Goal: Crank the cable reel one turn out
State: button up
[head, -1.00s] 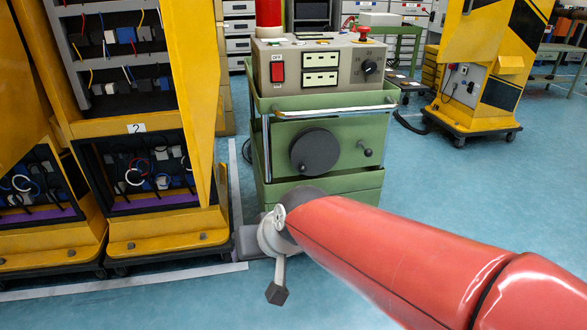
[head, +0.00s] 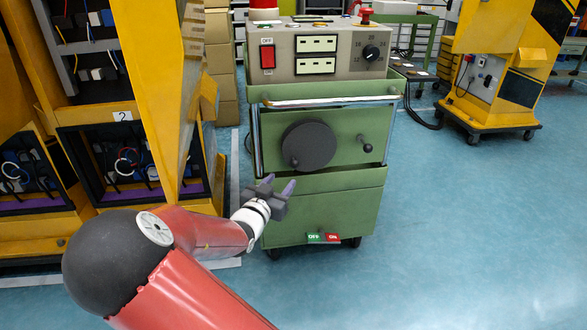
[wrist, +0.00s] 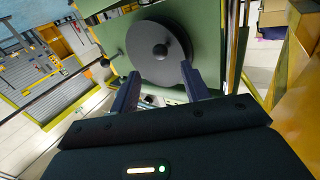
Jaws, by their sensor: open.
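The dark round reel disc (head: 309,140) is on the front of a green cart (head: 330,210). A small knob (head: 295,161) stands out from its lower left. In the wrist view the disc (wrist: 150,65) lies just beyond my fingertips, with the knob (wrist: 160,50) near its middle. My gripper (head: 278,184) is open and empty, below and left of the disc in the head view. The wrist view shows my gripper's (wrist: 160,78) two fingers apart with nothing between them; I cannot tell whether either touches the disc.
A smaller dark handle (head: 366,147) sticks out right of the disc. A metal rail (head: 325,101) crosses above it. A control box (head: 320,52) with a red switch (head: 267,57) tops the cart. Yellow cabinets (head: 175,100) stand close at left. The blue floor (head: 450,210) is clear at right.

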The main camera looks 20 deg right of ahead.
aim_at(293, 167)
jog(key=x, duration=0.7)
jog(key=shift+w+d+b, duration=0.2)
jog(key=shift+d+b, duration=0.1)
jog(key=shift+b, duration=0.1)
grip_shut()
